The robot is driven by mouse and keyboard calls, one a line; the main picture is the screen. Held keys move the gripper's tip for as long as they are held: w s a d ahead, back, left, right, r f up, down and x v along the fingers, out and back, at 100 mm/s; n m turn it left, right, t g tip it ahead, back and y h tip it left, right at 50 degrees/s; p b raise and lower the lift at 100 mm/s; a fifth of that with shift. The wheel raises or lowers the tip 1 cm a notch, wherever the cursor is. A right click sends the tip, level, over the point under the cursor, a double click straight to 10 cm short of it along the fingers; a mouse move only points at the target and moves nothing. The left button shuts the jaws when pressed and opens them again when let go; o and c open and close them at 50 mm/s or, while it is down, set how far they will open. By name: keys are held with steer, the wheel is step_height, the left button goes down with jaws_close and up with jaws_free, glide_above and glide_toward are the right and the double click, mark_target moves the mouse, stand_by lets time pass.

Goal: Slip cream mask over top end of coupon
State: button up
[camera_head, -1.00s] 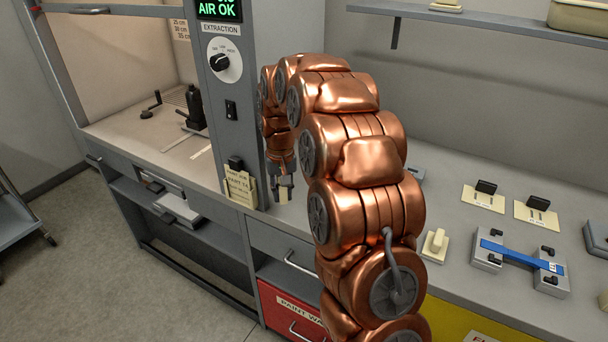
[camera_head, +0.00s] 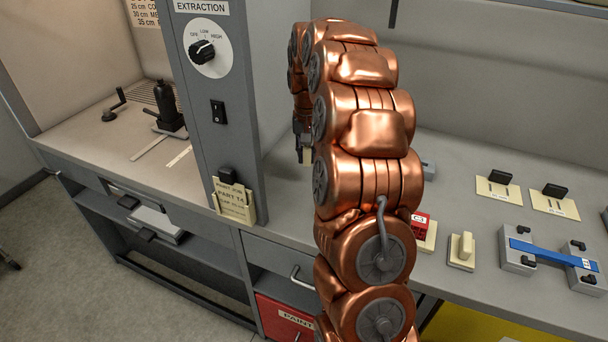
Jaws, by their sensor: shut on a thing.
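My gripper (camera_head: 304,148) is at the back of the bench, right of the grey pillar. My copper arm hides most of it. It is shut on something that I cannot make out. Two cream plates with black handles (camera_head: 498,188) (camera_head: 555,203) lie on the bench at the right. A cream block with an upright knob (camera_head: 462,251) sits nearer the front. A blue strip (camera_head: 548,252) lies across two grey clamp blocks at the far right. I cannot tell which piece is the mask or the coupon.
A grey pillar (camera_head: 215,120) with a dial and a cream card (camera_head: 233,203) stands left of my arm. A red block (camera_head: 419,223) sits on a cream base beside my arm. The booth with a black bottle (camera_head: 168,108) is at the left. The bench between arm and plates is partly clear.

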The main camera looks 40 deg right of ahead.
mark_target(309, 184)
steer(key=f+p, duration=0.1)
steer(key=f, duration=0.2)
steer(key=f+p, duration=0.1)
steer(key=f, duration=0.3)
steer(key=shift+s+d, duration=0.15)
steer(key=shift+d, duration=0.05)
steer(key=shift+f, duration=0.25)
steer(key=shift+f, duration=0.2)
steer(key=o, duration=0.8)
steer(key=shift+c, duration=0.2)
steer(key=shift+r, duration=0.1)
step_height(309, 184, up, 12)
steer(key=b, duration=0.3)
steer(key=shift+r, duration=0.15)
